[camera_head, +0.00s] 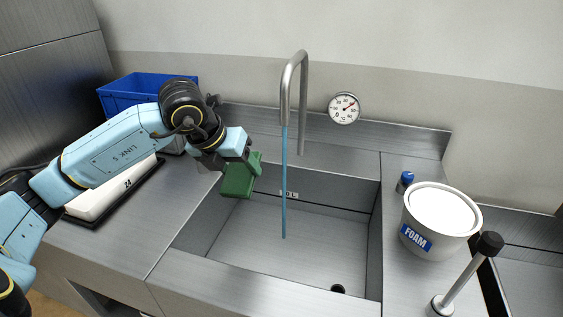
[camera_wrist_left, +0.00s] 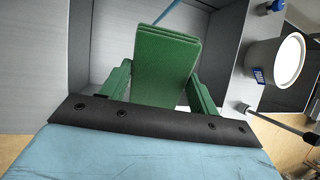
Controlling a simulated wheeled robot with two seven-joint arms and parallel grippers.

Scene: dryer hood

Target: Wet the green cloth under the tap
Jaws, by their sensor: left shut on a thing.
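My left gripper (camera_head: 247,161) is shut on the green cloth (camera_head: 238,182), a folded block held over the left side of the sink. The cloth (camera_wrist_left: 165,65) fills the middle of the left wrist view, between the fingers. The tap (camera_head: 302,90) is a curved metal spout at the back of the sink (camera_head: 320,255). A thin blue stream of water (camera_head: 284,190) runs from it into the basin. In the head view the cloth is left of the stream, with a gap between them. My right gripper is not in view.
A white FOAM tub (camera_head: 440,212) and a small blue-capped item (camera_head: 404,181) stand right of the sink. A black-knobbed lever (camera_head: 465,272) is at front right. A blue crate (camera_head: 130,97) and a white flat object (camera_head: 110,193) are at left. A round gauge (camera_head: 343,108) is on the wall.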

